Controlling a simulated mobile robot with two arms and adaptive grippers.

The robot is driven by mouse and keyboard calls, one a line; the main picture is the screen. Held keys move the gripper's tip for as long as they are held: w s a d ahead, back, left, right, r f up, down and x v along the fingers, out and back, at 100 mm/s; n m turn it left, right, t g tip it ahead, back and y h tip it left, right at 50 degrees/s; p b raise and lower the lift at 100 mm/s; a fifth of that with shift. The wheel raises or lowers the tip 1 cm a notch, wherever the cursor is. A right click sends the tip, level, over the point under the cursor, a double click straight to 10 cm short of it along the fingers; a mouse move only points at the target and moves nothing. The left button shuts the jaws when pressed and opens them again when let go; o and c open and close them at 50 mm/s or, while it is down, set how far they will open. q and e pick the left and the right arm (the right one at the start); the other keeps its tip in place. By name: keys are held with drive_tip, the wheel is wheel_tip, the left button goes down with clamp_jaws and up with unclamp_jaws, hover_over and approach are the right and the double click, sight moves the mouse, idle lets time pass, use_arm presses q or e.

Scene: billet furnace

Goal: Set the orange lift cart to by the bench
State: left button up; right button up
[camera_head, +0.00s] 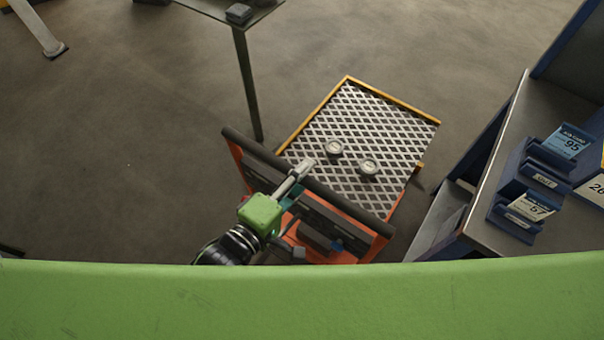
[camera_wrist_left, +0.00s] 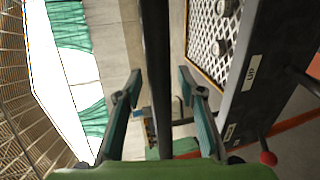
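The orange lift cart (camera_head: 378,246) stands on the floor at the centre right, with a diamond-plate deck (camera_head: 400,150) and a dark push bar (camera_head: 345,200) on my side. My left gripper (camera_head: 303,168) is at this bar. In the left wrist view the dark bar (camera_wrist_left: 157,60) runs between the two fingers of the gripper (camera_wrist_left: 160,92), with visible gaps on both sides, so it looks open around the bar. A bench (camera_head: 485,236) with a grey top and blue frame is to the right of the cart, a little apart. My right gripper is not in view.
Two small round gauge-like items (camera_head: 369,167) rest on the deck. Blue holders with labels (camera_head: 527,208) stand on the bench. A thin-legged table (camera_head: 243,75) is behind and left of the cart. The floor to the left is clear.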

use_arm(q)
clamp_jaws()
drive_tip(key=shift+w, duration=0.1)
drive_tip(key=shift+w+d+r, duration=0.2)
drive_tip(key=shift+w+d, duration=0.1)
drive_tip(key=shift+w, duration=0.15)
drive_tip(key=r+x, duration=0.1)
drive_tip(key=x, duration=0.8)
drive_tip(key=r+x, duration=0.2)
drive_tip(key=x, duration=0.8)
drive_tip(key=shift+w+d, duration=0.2)
drive_tip(key=shift+d, duration=0.05)
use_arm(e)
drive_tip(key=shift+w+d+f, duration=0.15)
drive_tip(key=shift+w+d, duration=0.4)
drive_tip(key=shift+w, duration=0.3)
use_arm(q)
drive_tip(key=shift+r, duration=0.15)
